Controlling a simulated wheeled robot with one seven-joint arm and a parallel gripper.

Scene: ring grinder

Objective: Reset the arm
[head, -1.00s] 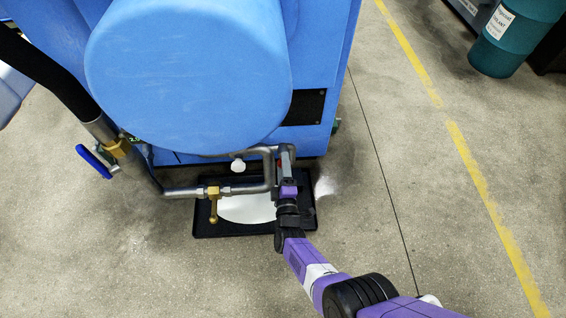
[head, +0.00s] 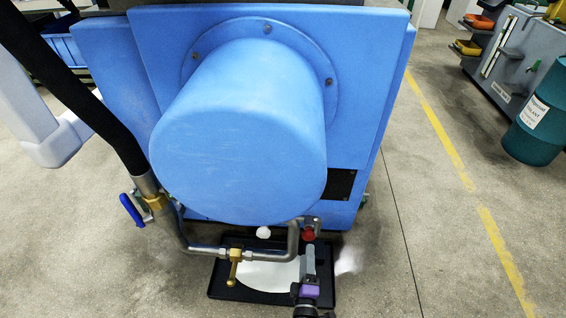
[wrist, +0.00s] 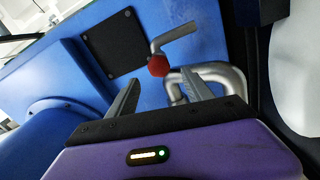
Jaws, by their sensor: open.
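My gripper (head: 309,262) is low at the bottom of the head view, in front of the blue machine (head: 240,130) and over the black tray on the floor. In the wrist view my gripper (wrist: 160,98) has its two grey fingers apart with nothing held between them. A red knob (wrist: 159,66) on a bent grey lever (wrist: 175,36) shows just beyond the fingertips, apart from them. The red knob also shows in the head view (head: 308,234), just above my gripper.
A metal pipe (head: 208,250) with a brass valve (head: 234,265) runs left of my gripper. A black tray (head: 222,292) with white liquid lies below. A thick black hose (head: 75,90) is at left. Open floor (head: 430,240) lies right, with a teal drum (head: 540,115) beyond.

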